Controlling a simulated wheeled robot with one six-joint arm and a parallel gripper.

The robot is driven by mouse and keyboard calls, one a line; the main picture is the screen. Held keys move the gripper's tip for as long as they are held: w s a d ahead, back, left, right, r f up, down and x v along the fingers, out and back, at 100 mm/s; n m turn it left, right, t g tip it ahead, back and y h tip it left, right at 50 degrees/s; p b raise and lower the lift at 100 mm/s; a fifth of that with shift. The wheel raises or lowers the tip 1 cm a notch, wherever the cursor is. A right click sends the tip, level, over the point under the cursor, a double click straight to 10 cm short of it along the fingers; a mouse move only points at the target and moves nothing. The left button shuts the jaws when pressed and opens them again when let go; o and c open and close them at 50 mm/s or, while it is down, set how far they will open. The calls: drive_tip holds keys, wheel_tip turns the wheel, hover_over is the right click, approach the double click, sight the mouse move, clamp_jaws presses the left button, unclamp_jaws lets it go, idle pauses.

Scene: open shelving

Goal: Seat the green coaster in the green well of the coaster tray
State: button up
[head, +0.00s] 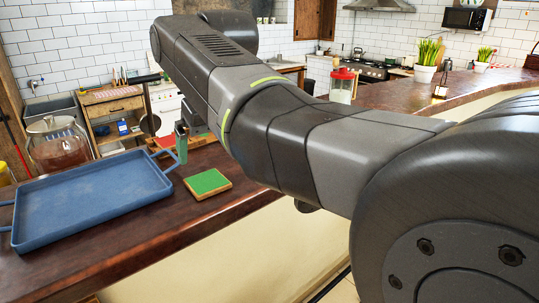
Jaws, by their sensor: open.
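A square green piece with a tan edge (208,182) lies flat on the dark counter, right of the blue tray; it looks like the green coaster. Behind it is a low object with red on top (203,140), partly hidden by my gripper; it may be the coaster tray, and I cannot make out a green well in it. My gripper (182,146) is open and points down over that red-topped object, behind the green piece. A narrow green upright part shows at the gripper; I cannot tell whether it is a finger. My arm hides much of the counter behind.
A large blue tray with handles (90,196) covers the counter's left part. A glass jar (58,146) stands behind it. A red-lidded jar (342,86) and potted plants (425,62) stand farther back right. Bare counter lies in front of the green piece, up to the edge.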

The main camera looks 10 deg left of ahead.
sight(207, 181)
drive_tip(key=x, duration=0.4)
drive_tip(key=shift+s+a+f, duration=0.15)
drive_tip(key=shift+s, duration=0.05)
drive_tip(key=shift+p+x, duration=0.45)
drive_tip(key=shift+x, duration=2.45)
drive_tip(key=shift+w, duration=0.15)
drive_tip(key=c, duration=1)
